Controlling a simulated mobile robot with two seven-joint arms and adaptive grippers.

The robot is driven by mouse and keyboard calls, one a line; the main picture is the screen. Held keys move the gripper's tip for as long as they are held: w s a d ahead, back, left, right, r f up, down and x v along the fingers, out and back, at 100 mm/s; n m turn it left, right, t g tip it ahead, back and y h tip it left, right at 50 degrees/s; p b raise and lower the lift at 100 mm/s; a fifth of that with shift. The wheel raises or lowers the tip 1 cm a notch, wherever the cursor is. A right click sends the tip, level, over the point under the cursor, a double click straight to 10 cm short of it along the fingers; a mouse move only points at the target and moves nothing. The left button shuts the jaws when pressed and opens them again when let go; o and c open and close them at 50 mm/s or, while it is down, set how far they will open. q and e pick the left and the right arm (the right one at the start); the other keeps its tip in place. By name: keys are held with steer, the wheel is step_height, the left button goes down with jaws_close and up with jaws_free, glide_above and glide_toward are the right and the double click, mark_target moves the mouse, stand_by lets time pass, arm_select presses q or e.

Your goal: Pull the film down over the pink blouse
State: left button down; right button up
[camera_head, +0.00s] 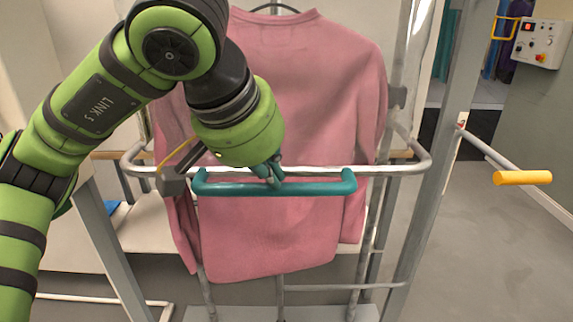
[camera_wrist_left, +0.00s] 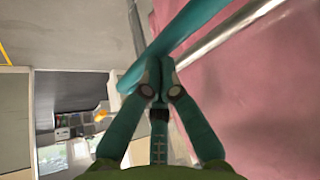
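The pink blouse (camera_head: 300,80) hangs upright from a dark hanger (camera_head: 275,7) in the middle of the head view. A teal handle (camera_head: 325,187) on a pale metal bar (camera_head: 395,168) crosses in front of its lower half. My left gripper (camera_head: 272,177) is at the middle of the handle, its fingers closed together on it. In the left wrist view, the fingertips (camera_wrist_left: 158,68) meet at the teal handle (camera_wrist_left: 190,30), with the blouse (camera_wrist_left: 250,100) to the right. I cannot make out any film. My right gripper is not in view.
Grey metal posts (camera_head: 432,150) stand on the right of the rail. A yellow-orange grip (camera_head: 522,177) sticks out on the right, below a wall control box (camera_head: 540,42). The floor at the lower right (camera_head: 490,270) is clear.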

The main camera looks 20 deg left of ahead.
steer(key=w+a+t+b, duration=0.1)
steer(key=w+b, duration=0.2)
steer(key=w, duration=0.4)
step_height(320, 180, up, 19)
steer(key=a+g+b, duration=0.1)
steer(key=b, duration=1.2)
arm_select(q)
step_height(320, 180, down, 22)
steer(key=b, duration=0.1)
steer(key=shift+f+b, duration=0.2)
steer(key=shift+b, duration=0.1)
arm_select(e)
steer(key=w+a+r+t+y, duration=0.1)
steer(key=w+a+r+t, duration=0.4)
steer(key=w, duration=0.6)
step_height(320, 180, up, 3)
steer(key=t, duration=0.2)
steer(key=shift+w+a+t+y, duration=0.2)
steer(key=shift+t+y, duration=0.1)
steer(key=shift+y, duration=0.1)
